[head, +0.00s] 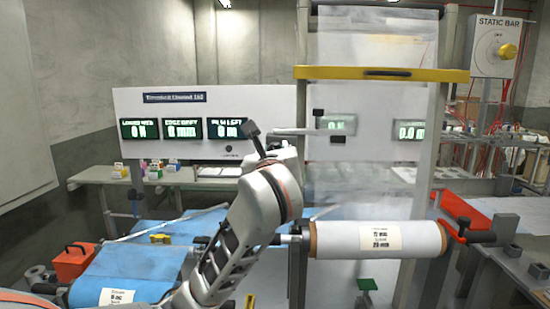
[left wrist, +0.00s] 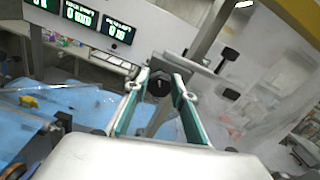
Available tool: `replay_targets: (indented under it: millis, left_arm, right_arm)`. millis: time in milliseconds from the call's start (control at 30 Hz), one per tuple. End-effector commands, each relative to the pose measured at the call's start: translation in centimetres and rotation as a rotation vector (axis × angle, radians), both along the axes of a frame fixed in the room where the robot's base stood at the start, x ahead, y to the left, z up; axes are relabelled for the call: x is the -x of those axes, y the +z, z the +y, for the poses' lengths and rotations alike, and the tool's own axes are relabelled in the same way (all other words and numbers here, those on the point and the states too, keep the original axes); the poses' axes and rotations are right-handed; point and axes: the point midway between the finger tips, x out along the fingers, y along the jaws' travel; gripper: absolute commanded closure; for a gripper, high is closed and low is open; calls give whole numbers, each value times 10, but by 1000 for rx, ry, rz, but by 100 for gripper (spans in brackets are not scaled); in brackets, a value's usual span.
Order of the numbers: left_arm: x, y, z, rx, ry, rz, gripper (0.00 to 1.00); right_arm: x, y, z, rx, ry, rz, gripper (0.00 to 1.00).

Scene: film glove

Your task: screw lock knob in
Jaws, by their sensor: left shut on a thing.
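In the left wrist view my left gripper (left wrist: 160,86) has its teal-padded fingers closed on a small dark knob (left wrist: 159,83), which looks like the lock knob. The knob sits between the fingertips, beside the left end of a pale horizontal bar (left wrist: 196,66). I cannot tell whether it touches the bar or is seated in it. In the head view my left wrist and forearm hide the knob and most of the gripper. The bar (head: 300,131) shows just right of the wrist. My right gripper is in neither view.
A black T-handle (head: 318,113) stands above the bar, and another dark knob (head: 337,139) is below it. A film roll (head: 378,240) lies on its shaft to the right. A yellow crossbar (head: 382,74) spans above. An orange toolbox (head: 75,262) stands at left.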

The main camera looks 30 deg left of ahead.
Motion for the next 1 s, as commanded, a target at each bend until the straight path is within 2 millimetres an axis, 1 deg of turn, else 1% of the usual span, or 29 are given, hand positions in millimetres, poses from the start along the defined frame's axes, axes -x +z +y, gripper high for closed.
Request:
replay_targets:
  millis: [33,100,167,400,600,800,1000]
  left_arm:
    - [0,-5,-1,40,-1,-23,97]
    - [0,-5,-1,93,-1,-55,97]
    - [0,-5,-1,139,-1,-82,97]
    - [-1,-6,0,308,-1,-186,97]
    - [0,-5,1,418,0,-253,97]
    - [0,-3,1,488,0,-296,97]
    - [0,-2,1,519,0,-316,97]
  right_arm:
    - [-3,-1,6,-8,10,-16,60]
    - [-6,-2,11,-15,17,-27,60]
    - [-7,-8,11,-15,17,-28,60]
    - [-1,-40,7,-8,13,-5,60]
    - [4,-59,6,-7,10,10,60]
    - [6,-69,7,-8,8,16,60]
    - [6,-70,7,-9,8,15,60]
